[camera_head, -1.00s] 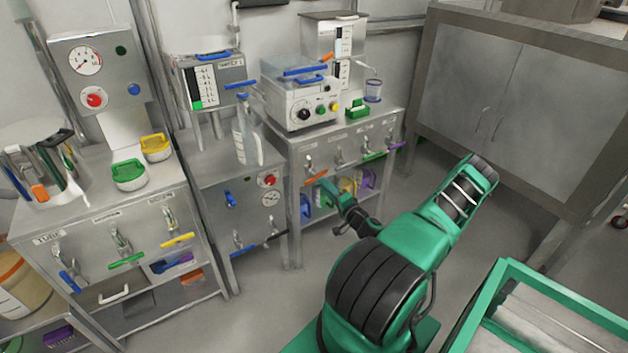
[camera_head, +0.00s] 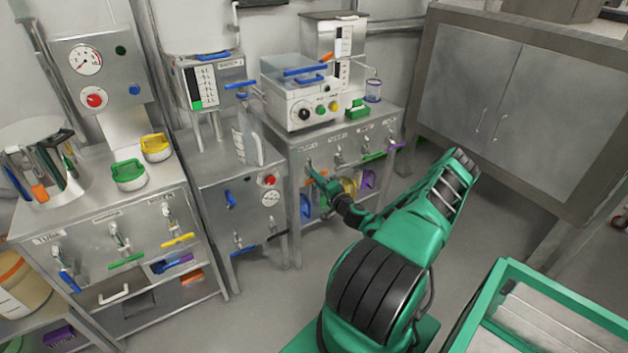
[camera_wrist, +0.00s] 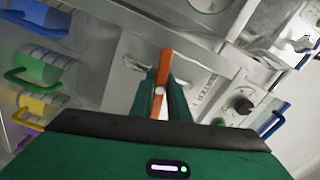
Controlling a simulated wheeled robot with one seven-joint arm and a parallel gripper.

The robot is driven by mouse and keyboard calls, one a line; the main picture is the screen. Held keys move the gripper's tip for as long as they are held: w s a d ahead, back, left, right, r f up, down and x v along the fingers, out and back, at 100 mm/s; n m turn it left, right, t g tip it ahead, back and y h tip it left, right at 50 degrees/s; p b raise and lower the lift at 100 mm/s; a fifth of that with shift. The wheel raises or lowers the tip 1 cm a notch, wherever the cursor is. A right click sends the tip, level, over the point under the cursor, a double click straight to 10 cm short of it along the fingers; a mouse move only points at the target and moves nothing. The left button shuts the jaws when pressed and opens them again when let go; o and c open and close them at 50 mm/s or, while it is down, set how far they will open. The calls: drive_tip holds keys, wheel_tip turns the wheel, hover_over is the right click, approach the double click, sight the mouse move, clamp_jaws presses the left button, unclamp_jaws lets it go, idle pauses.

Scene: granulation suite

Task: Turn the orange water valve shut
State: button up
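The orange water valve handle (camera_wrist: 165,68) stands between my two green fingers in the wrist view. It runs lengthwise away from the hand, and its near part passes between the fingers. My gripper (camera_wrist: 161,90) looks closed on it, with the fingers close together on both sides. In the head view my gripper (camera_head: 318,178) is at the left valve on the front of the right-hand cabinet (camera_head: 290,150) and hides most of the handle. A label reading WATER shows beside the handle in the wrist view.
More valves line the same panel, with a green handle (camera_head: 374,155) and a purple handle (camera_head: 397,145) to the right. A blue handle (camera_head: 243,252) is on the middle cabinet. A green-rimmed cart (camera_head: 470,325) stands at the lower right. Open floor lies between.

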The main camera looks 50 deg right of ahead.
clamp_jaws()
drive_tip(key=shift+f+m, duration=0.15)
drive_tip(key=shift+m, duration=1.55)
drive_tip(key=o, duration=0.9)
unclamp_jaws()
drive_tip(key=shift+c, duration=0.2)
drive_tip(key=shift+s, duration=0.1)
drive_tip(key=v, duration=1)
drive_tip(key=shift+s, duration=0.3)
